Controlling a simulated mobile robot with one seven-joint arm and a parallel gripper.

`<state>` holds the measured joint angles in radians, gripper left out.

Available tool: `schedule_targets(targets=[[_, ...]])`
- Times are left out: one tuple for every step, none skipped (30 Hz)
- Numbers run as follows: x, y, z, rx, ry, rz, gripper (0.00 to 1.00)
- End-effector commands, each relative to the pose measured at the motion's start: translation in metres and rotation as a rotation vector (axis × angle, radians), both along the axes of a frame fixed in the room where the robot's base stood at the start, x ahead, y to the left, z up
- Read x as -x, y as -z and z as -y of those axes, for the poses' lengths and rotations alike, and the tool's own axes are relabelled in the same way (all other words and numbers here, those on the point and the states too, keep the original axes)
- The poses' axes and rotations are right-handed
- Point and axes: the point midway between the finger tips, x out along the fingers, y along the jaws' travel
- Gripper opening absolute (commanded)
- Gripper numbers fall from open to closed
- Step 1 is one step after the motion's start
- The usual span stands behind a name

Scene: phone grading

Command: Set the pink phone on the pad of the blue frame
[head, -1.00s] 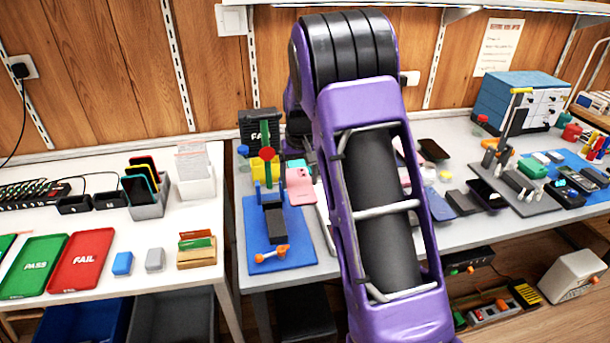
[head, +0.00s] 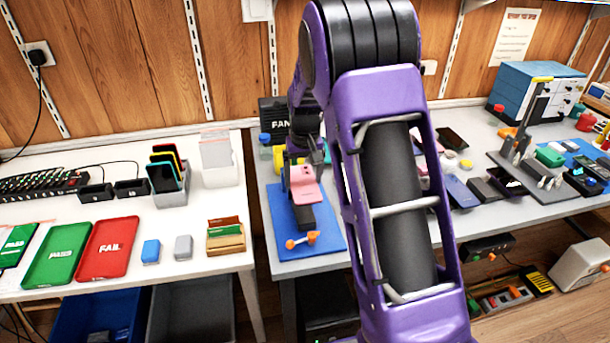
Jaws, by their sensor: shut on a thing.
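The pink phone (head: 304,186) is in my gripper (head: 303,163), tilted, with its back and camera corner showing. My gripper is shut on its upper part. The phone is over the blue frame, whose blue base (head: 325,240) lies on the right-hand table. A dark block (head: 304,217) on the base shows just below the phone's lower edge. An orange knob (head: 303,240) sits at the front of the base. The phone and gripper hide the rear of the frame. I cannot tell whether the phone touches the pad.
My arm hides the middle of the table. A black box (head: 273,112) and a yellow item (head: 279,157) stand behind the frame. Several phones, including a blue one (head: 459,190), lie right of my arm. The left table holds a red FAIL tray (head: 108,250) and a green PASS tray (head: 62,254).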

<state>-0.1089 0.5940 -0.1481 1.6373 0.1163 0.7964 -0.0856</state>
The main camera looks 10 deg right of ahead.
Motion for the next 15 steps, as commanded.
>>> schedule_targets(targets=[[0.000, 0.002, 0.000, 0.000, 0.000, 0.000, 0.23], [0.000, 0.004, 0.000, 0.000, 0.000, 0.000, 0.23], [0.000, 0.006, 0.000, 0.000, 0.000, 0.000, 0.23], [0.000, 0.008, 0.000, 0.000, 0.000, 0.000, 0.23], [0.000, 0.010, 0.000, 0.000, 0.000, 0.000, 0.23], [0.000, 0.013, 0.000, 0.000, 0.000, 0.000, 0.23], [0.000, 0.015, 0.000, 0.000, 0.000, 0.000, 0.23], [0.000, 0.018, 0.000, 0.000, 0.000, 0.000, 0.23], [0.000, 0.021, 0.000, 0.000, 0.000, 0.000, 0.23], [0.000, 0.024, 0.000, 0.000, 0.000, 0.000, 0.23], [0.000, 0.027, 0.000, 0.000, 0.000, 0.001, 0.23], [0.000, 0.031, 0.000, 0.000, 0.000, 0.000, 0.23], [0.000, 0.034, 0.000, 0.000, 0.000, 0.000, 0.23], [0.000, 0.037, 0.000, 0.000, 0.000, 0.000, 0.23], [0.000, 0.041, 0.000, 0.000, 0.000, 0.000, 0.23]])
